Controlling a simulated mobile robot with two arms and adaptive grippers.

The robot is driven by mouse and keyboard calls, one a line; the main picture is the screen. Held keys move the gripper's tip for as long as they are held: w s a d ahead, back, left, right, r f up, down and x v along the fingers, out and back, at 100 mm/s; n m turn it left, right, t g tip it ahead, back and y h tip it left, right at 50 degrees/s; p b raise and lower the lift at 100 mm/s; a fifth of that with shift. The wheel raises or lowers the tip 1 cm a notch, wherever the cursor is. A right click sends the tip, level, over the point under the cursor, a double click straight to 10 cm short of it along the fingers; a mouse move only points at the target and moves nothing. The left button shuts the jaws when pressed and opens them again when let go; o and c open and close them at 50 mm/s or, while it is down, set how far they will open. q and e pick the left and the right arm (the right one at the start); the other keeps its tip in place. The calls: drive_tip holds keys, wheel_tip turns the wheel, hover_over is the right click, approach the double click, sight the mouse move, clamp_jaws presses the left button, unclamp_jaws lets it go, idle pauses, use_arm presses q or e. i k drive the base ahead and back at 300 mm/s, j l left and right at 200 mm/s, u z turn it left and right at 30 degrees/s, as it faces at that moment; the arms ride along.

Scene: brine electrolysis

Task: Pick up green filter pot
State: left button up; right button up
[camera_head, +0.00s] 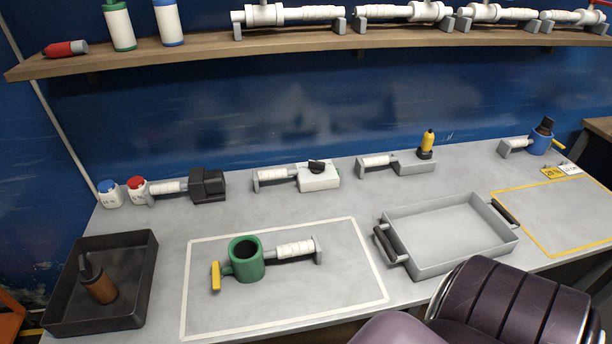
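The green filter pot (246,262) stands upright inside the white-outlined rectangle on the grey bench, left of the picture's middle. It is an open-topped cup with a dark inside. A yellow lever (215,276) sticks out on its left, and a white-wrapped handle (294,249) runs to its right and ends at a small grey stand. Neither of my grippers is in view, and nothing touches the pot. A dark purple, ribbed part of my own body shows at the lower right.
A black tray (145,262) holding a brown-and-black item is left of the pot. A grey tray (462,258) with black handles is to its right. Several white-handled devices line the bench's back. A wooden shelf (200,55) with pipe pieces hangs above. Bench around the pot is clear.

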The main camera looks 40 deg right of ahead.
sight(247, 256)
drive_tip(key=z, duration=0.95)
drive_tip(key=k+u, duration=0.25)
drive_tip(key=u, duration=0.15)
